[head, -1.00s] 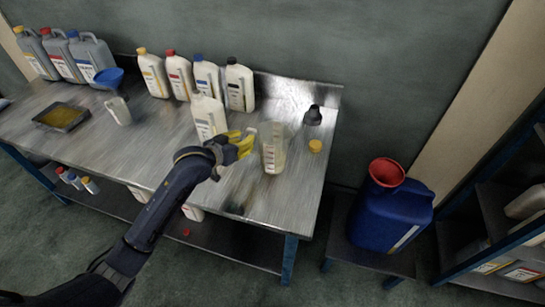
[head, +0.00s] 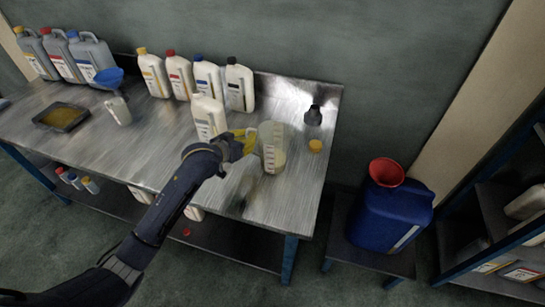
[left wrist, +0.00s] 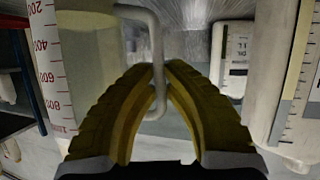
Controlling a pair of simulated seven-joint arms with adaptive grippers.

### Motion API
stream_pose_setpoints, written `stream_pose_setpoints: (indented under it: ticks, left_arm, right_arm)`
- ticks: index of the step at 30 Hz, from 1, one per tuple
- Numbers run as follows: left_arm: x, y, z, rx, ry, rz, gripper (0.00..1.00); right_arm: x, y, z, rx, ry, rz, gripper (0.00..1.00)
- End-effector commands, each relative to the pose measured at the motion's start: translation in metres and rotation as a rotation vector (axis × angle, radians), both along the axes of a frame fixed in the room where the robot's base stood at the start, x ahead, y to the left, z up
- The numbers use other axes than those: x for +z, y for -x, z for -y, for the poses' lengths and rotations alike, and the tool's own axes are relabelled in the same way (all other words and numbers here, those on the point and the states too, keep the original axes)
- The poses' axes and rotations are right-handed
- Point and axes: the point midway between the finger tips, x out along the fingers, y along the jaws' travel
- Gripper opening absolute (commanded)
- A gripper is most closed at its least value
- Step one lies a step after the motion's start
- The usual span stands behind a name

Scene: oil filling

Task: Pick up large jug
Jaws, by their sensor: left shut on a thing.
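The large jug (head: 273,158) is clear with graduation marks and stands upright near the right end of the metal workbench (head: 215,185). In the left wrist view the jug (left wrist: 95,45) is at the left, with red numbers on a white scale and its handle (left wrist: 155,30) toward me. My left gripper (head: 245,141) is at the jug's left side. Its yellow fingers (left wrist: 158,78) are shut on the handle. Whether the jug's base is lifted cannot be told. My right gripper is not in view.
A white bottle (head: 208,113) stands close behind and left of my gripper. Several bottles line the back of the bench. A blue canister (head: 385,220) with a red funnel (head: 386,171) stands beyond the bench.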

Motion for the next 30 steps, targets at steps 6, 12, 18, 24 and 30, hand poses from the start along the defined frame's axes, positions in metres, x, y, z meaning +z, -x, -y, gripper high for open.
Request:
stream_pose_setpoints:
  ticks: [6,12,18,24,30]
  left_arm:
    - [0.000,0.000,0.000,0.000,0.000,-0.001,0.00]
    - [0.000,0.000,0.000,0.000,0.002,0.000,0.00]
    - [0.000,0.000,0.000,0.000,0.001,0.000,0.00]
    - [0.003,0.000,0.000,0.000,0.001,0.000,0.00]
    - [0.013,0.000,0.000,0.000,0.001,0.002,0.00]
  right_arm:
    - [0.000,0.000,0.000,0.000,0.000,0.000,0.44]
    - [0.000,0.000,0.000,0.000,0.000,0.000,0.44]
    - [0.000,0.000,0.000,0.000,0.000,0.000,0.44]
    - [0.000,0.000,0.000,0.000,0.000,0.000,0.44]
    - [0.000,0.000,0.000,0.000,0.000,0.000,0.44]
